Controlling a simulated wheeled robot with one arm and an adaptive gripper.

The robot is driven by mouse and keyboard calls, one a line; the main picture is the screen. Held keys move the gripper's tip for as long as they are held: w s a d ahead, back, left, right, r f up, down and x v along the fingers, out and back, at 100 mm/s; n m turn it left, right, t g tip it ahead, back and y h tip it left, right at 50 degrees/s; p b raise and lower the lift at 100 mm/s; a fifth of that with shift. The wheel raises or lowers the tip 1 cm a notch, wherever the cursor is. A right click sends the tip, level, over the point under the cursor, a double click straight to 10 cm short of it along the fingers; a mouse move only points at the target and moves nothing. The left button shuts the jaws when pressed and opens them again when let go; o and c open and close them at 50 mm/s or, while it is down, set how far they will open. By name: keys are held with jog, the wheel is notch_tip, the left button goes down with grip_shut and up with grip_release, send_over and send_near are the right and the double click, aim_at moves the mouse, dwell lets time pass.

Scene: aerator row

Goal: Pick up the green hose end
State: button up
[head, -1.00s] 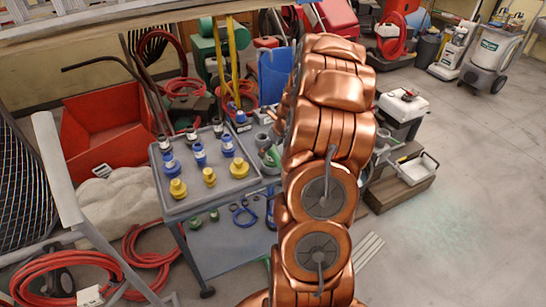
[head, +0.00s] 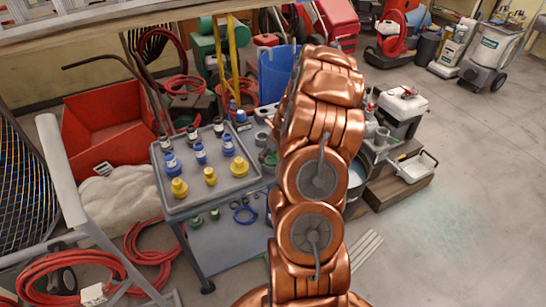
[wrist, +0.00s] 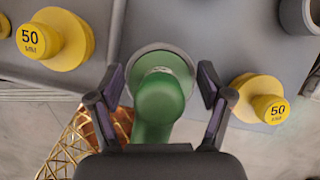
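The green hose end (wrist: 158,108) stands in the middle of the wrist view, seen from above, with a pale ring around its far part. My gripper (wrist: 161,88) is open. One dark finger is on each side of the green hose end, with a gap visible on both sides. In the head view my copper-coloured arm hides the gripper; a bit of green shows at its left edge, but I cannot tell whether it is the hose end.
Yellow fittings marked 50 sit left (wrist: 52,38) and right (wrist: 262,98) of the hose end. In the head view a grey cart (head: 215,188) holds blue and yellow fittings. Red hoses (head: 72,272) lie at lower left. The floor (head: 465,190) at right is clear.

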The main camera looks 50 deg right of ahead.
jog(key=c, duration=0.9)
